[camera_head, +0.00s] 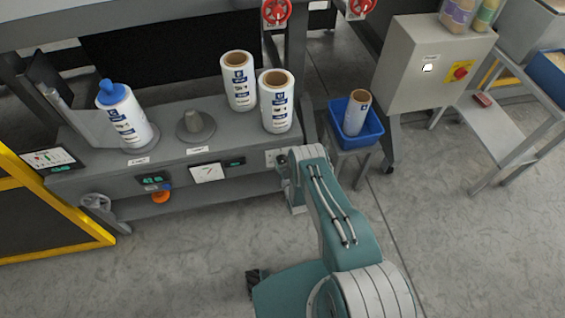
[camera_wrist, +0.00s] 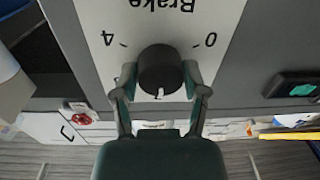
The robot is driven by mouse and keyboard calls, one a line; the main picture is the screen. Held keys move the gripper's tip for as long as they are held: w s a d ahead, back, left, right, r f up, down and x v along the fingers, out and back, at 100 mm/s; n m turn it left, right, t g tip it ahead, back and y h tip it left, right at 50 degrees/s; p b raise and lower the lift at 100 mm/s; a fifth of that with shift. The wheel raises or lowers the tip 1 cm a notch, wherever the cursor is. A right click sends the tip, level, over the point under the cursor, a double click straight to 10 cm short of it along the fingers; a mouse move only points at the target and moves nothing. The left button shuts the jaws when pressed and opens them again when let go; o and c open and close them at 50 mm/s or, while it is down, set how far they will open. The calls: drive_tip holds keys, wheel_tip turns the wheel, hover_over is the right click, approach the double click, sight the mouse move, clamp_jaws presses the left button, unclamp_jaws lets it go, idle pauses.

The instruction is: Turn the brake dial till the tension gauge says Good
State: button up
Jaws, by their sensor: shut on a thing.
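In the wrist view the brake dial (camera_wrist: 161,64) is a dark round knob on a pale plate (camera_wrist: 110,20) marked "Brake", seen upside down, with a 4 at the left and a 0 at the right. A white mark shows on the knob's lower edge. My gripper (camera_wrist: 160,80) is shut on the dial, one finger on each side. The tension gauge (camera_head: 208,173) is probably the white dial with a needle on the machine's front; its words are too small to read. In the head view my arm hides most of the brake dial.
A blue bin (camera_head: 368,133) with one roll stands right of my arm. A grey control box (camera_head: 425,65) with a red button is further right. The floor in front is clear.

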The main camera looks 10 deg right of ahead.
drive_tip(key=n, duration=0.3)
drive_tip(key=shift+w+r+n, duration=0.15)
drive_tip(key=shift+n, duration=0.15)
drive_tip(key=shift+a, duration=0.1)
drive_tip(key=o, duration=1.1)
drive_tip(key=shift+o, duration=0.2)
drive_tip(key=s, duration=1.2)
drive_tip(key=shift+d, duration=0.3)
drive_tip(key=shift+s, duration=0.1)
